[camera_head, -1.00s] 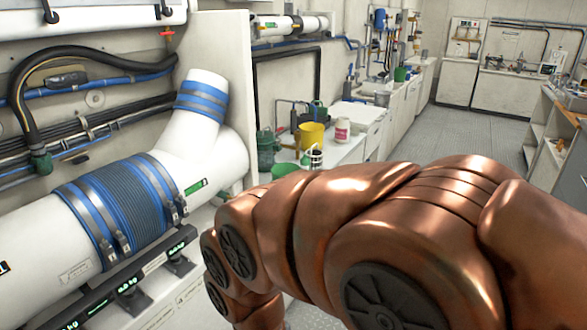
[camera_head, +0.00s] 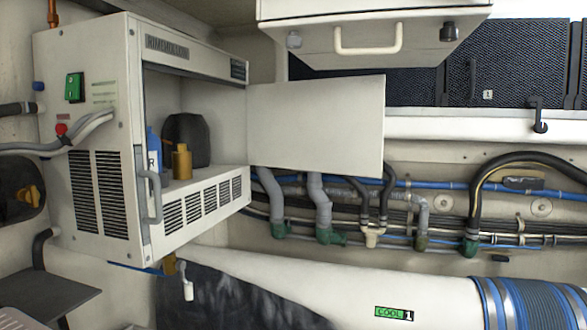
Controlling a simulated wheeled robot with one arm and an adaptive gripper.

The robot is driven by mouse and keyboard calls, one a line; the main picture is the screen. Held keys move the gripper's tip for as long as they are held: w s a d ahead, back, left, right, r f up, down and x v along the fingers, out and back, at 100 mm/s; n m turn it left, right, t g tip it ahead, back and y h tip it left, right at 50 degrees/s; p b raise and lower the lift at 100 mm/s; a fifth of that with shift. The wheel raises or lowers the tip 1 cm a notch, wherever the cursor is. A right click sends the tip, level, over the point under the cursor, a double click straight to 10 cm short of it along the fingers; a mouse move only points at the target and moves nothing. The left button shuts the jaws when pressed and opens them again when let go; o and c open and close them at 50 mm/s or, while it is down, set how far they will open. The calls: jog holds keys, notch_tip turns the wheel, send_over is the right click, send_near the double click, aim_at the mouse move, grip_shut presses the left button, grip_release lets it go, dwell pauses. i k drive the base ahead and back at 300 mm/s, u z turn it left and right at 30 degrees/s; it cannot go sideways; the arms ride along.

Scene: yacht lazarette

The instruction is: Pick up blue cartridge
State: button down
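A blue item (camera_head: 151,140) with a white label bearing an "R" stands inside an open white cabinet (camera_head: 95,45), by its left edge. It is partly hidden by the cabinet's front frame and is the only cartridge-like blue thing in there. A brass-coloured cylinder (camera_head: 182,163) with a narrower top stands just right of it. A rounded black object (camera_head: 186,136) stands behind the cylinder. My gripper is not in view.
The cabinet door (camera_head: 316,122) is swung open to the right. A grey handle (camera_head: 152,195) is on the cabinet's front frame. A white drawer unit (camera_head: 375,38) hangs upper right. Pipes and a large white duct (camera_head: 300,285) run below. A dark shelf (camera_head: 45,295) juts out lower left.

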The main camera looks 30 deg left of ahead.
aim_at(154, 142)
jog(key=u, duration=2.2)
jog(key=k, duration=1.15)
jog(key=z, duration=0.6)
jog(key=i, duration=1.4)
jog(key=u, duration=0.9)
